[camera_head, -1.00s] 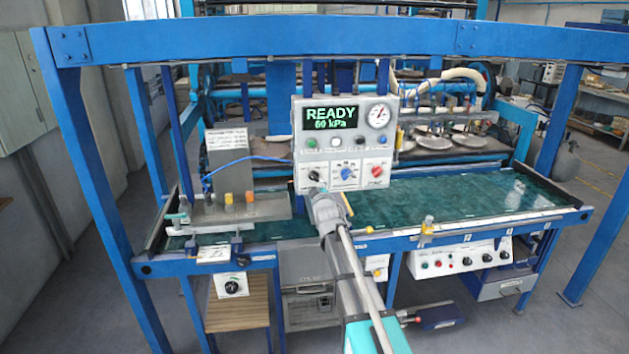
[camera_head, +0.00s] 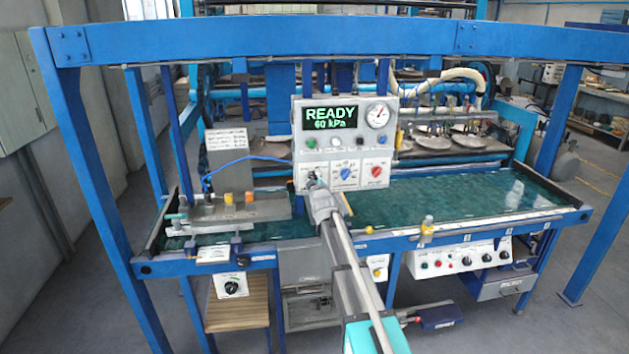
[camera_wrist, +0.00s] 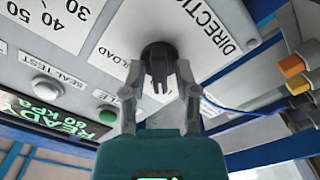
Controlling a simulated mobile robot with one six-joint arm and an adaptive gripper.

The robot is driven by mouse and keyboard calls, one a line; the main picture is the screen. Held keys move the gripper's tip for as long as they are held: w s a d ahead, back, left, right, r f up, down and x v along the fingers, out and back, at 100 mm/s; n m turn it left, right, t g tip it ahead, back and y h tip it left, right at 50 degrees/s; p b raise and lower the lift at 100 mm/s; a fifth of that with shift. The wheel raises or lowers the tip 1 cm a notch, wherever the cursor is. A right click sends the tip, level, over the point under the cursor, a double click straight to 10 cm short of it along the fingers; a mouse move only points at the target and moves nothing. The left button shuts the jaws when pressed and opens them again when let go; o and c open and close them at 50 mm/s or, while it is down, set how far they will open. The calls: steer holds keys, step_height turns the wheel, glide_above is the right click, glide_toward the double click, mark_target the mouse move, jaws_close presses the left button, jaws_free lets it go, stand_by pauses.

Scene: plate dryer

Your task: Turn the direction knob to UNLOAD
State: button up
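The black direction knob (camera_wrist: 159,62) sits on a white label reading "DIRECTION" on the grey control panel (camera_wrist: 90,72). Part of a word ending in "LOAD" shows beside the knob; the rest of it is not readable. My gripper (camera_wrist: 160,78) faces the knob in the wrist view, one finger on each side of it. The fingers are spread, and small gaps seem to remain beside the knob. In the head view my gripper (camera_head: 317,184) is at the panel's lower left and partly hides the knob.
The panel display (camera_head: 330,117) reads READY, 60 kPa. A blue knob (camera_head: 346,172) and a red knob (camera_head: 377,171) are to the right of the direction knob. A fixture with orange and yellow blocks (camera_head: 238,198) stands left, with a blue hose (camera_head: 225,166) above it.

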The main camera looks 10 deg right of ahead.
jaws_close()
steer(key=shift+m, duration=0.4)
steer(key=m, duration=1.7)
stand_by(0.4)
steer(key=shift+o, duration=1.8)
jaws_free()
